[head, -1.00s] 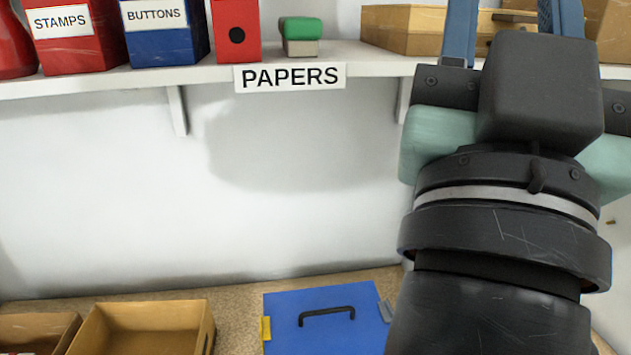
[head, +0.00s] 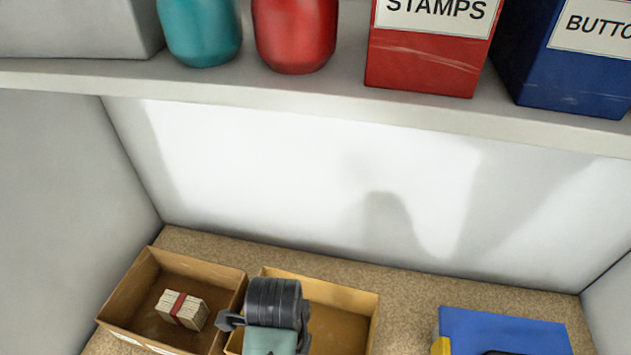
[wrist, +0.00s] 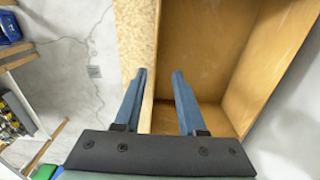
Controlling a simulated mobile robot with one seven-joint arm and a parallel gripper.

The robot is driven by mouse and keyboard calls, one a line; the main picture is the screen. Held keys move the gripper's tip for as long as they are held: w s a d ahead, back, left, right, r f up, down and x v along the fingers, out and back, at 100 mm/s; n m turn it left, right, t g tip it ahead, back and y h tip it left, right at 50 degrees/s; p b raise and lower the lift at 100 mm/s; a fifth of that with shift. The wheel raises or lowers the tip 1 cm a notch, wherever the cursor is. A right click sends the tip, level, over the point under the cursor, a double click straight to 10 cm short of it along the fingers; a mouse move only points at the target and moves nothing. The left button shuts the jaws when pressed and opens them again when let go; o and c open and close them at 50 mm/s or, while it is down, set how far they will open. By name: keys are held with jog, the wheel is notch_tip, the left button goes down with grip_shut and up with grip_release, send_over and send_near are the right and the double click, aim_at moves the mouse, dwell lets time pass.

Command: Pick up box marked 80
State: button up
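No marking "80" is readable in any view. Two open tan boxes stand on the lower board in the head view: a left box (head: 122,292) holding a banded bundle, and a right box (head: 362,297), partly hidden by my arm. My gripper (wrist: 160,72) is open and empty in the wrist view. An open box (wrist: 255,60), its visible inside bare, lies beyond the fingers. Its side edge runs between the two fingers, with the right finger over the inside; contact cannot be told. In the head view my fingertips are hidden.
A blue case (head: 500,325) stands at the right of the lower board (head: 410,285). The shelf (head: 240,100) above carries a teal jar (head: 200,30), a red jar (head: 295,35), a red STAMPS box (head: 420,65) and a blue box (head: 570,75). Board between right box and case is clear.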

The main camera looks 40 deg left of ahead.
jog(key=f, duration=0.6)
jog(key=shift+s+d, duration=0.15)
jog(key=shift+s, duration=0.15)
jog(key=shift+w+f+p, duration=0.1)
jog(key=shift+f+p, duration=0.2)
jog(key=shift+f, duration=0.2)
jog(key=f, duration=0.2)
jog(key=f+p, duration=0.1)
jog(key=f, duration=0.1)
jog(key=shift+d, duration=0.4)
jog(key=shift+f, duration=0.5)
grip_shut()
